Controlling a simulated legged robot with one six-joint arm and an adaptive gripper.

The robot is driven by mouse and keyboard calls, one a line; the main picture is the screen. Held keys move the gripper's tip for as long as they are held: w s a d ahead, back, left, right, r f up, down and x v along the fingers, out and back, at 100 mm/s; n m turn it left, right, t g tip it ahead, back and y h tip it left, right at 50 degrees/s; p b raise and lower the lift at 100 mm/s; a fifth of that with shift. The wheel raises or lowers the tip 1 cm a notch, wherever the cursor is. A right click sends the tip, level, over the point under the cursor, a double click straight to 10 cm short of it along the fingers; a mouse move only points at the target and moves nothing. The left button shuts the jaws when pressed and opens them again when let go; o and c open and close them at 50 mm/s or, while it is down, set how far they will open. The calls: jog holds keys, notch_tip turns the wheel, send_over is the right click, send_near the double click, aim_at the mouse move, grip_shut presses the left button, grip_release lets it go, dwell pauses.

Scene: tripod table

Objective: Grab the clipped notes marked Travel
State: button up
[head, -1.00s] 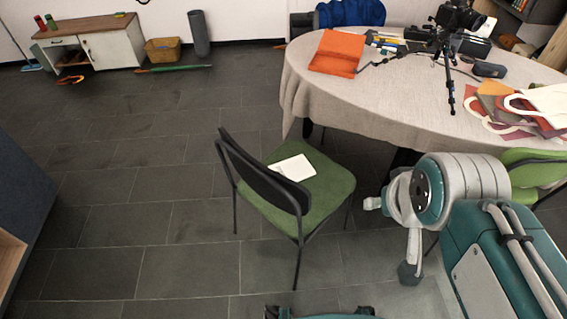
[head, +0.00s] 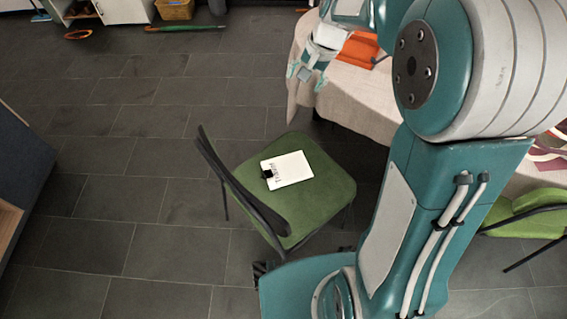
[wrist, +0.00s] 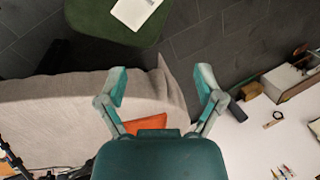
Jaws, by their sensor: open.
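The clipped notes (head: 288,170) are white sheets with a black clip at their left end. They lie flat on the green seat of a chair (head: 318,202). Dark lettering shows near the clip but is too small to read surely. The notes also show at the top of the wrist view (wrist: 136,9), partly cut off by the frame edge. My gripper (head: 305,75) is raised near the table's left edge, beyond and above the chair. In the wrist view my gripper (wrist: 161,82) has its two fingers spread wide, with nothing between them. It is well apart from the notes.
The cloth-covered table (head: 352,98) stands behind and right of the chair, with an orange folder (head: 357,50) on it. The chair's black backrest (head: 240,185) rises left of the notes. Another green chair (head: 530,215) is at right.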

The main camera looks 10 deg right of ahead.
jog(key=w+f+m+g+y, duration=0.1)
jog(key=w+f+m+y, duration=0.15)
jog(key=w+f, duration=0.7)
notch_tip(320, 180, down, 23)
jog(key=w+m+g+y, duration=0.2)
jog(key=w+m, duration=0.1)
jog(key=m, duration=0.2)
jog(key=m+y, duration=0.1)
jog(key=m, duration=0.1)
send_near(272, 172)
jog(key=shift+w+d+r, duration=0.35)
jog(key=shift+d+r, duration=0.05)
jog(key=shift+d, duration=0.1)
jog(key=shift+s+f, duration=0.1)
jog(key=shift+f, duration=0.15)
jog(key=x, duration=0.5)
jog(key=shift+a+f, duration=0.1)
jog(key=shift+a, duration=0.1)
jog(key=x, duration=0.5)
jog(key=shift+s+a, duration=0.2)
jog(key=shift+a, duration=0.1)
jog(key=c, duration=1.1)
grip_shut()
